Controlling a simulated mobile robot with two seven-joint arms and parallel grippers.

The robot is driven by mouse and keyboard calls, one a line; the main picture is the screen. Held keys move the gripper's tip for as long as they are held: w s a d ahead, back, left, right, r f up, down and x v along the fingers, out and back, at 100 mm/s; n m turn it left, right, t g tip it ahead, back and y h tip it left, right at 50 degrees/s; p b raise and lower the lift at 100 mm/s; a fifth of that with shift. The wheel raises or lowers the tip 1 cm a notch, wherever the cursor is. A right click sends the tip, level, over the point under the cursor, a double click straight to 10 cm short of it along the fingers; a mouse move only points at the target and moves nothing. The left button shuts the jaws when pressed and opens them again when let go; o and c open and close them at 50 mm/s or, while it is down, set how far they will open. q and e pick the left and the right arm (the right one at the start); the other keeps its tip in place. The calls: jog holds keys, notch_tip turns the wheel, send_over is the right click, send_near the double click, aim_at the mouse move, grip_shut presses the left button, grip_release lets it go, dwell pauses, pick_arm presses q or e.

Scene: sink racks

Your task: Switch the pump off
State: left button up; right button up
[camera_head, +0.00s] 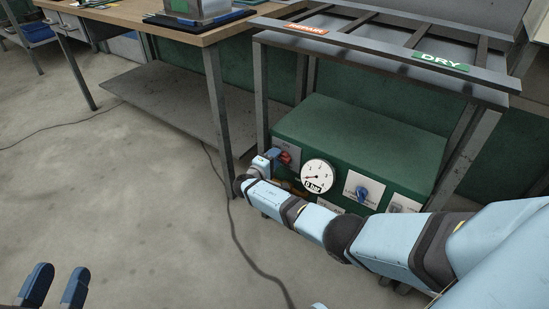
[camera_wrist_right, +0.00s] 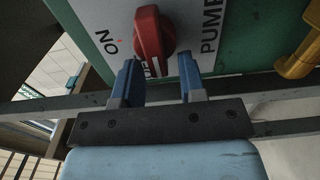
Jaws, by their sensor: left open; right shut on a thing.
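The pump switch is a red knob (camera_wrist_right: 153,38) on a white plate marked PUMP at the left end of the green unit's front; it also shows in the head view (camera_head: 285,157). In the right wrist view its long side runs nearly up and down, with ON lettering to its left and partly hidden lettering at its lower end. My right gripper (camera_wrist_right: 160,70) has its blue fingers on either side of the knob and is shut on it. My left gripper (camera_head: 60,268) is open and empty over the floor at the lower left.
The green unit (camera_head: 350,135) carries a gauge (camera_head: 317,176) and a blue knob (camera_head: 362,192). It stands under a metal rack with a DRY label (camera_head: 441,62). A wooden table (camera_head: 190,35) stands at the left, and a cable (camera_head: 238,235) crosses the open floor.

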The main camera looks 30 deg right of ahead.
dwell(0.3)
jog(key=o, duration=0.9)
pick_arm(q)
jog(key=shift+f, duration=0.1)
jog(key=shift+a, duration=0.2)
